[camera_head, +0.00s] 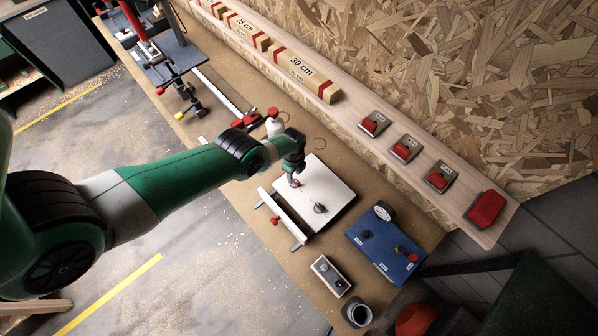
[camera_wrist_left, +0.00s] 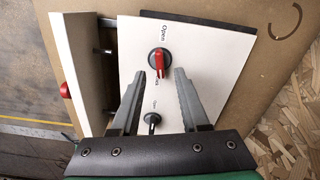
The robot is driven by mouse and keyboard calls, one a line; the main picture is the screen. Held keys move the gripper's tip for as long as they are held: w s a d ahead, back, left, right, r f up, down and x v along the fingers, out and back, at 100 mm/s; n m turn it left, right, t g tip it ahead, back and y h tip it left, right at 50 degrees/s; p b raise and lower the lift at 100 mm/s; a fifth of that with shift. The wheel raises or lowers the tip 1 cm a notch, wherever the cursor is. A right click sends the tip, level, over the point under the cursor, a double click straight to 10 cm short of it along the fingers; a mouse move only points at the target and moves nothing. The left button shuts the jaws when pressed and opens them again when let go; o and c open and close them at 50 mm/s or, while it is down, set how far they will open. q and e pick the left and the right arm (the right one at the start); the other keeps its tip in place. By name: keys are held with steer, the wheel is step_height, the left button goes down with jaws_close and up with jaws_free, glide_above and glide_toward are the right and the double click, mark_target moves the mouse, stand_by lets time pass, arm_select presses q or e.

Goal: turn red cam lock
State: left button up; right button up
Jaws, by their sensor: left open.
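The red cam lock (camera_wrist_left: 158,62) is a red handle on a dark round base, mounted on a white panel (camera_wrist_left: 205,50). Its handle points down in the left wrist view, away from the "Open" label. My left gripper (camera_wrist_left: 159,76) is open and empty, with its fingertips just short of the red lock, one to each side in the picture. I cannot tell the height of the tips over the panel. A dark cam lock (camera_wrist_left: 152,120) shows between the fingers. In the head view my left gripper (camera_head: 295,176) is over the white panel (camera_head: 327,190) and mostly hides the red lock.
A white rail (camera_head: 284,217) stands along the panel's near side. A blue box (camera_head: 385,246) with knobs, a small switch box (camera_head: 330,277) and a dark cup (camera_head: 357,313) lie to the right.

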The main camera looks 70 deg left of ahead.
arm_select(q)
step_height(320, 180, down, 4)
steer(key=b, duration=0.2)
steer(key=shift+f+b, duration=0.15)
steer(key=shift+b, duration=0.25)
arm_select(e)
step_height(320, 180, down, 4)
steer(key=shift+f, duration=0.1)
arm_select(q)
jaws_close()
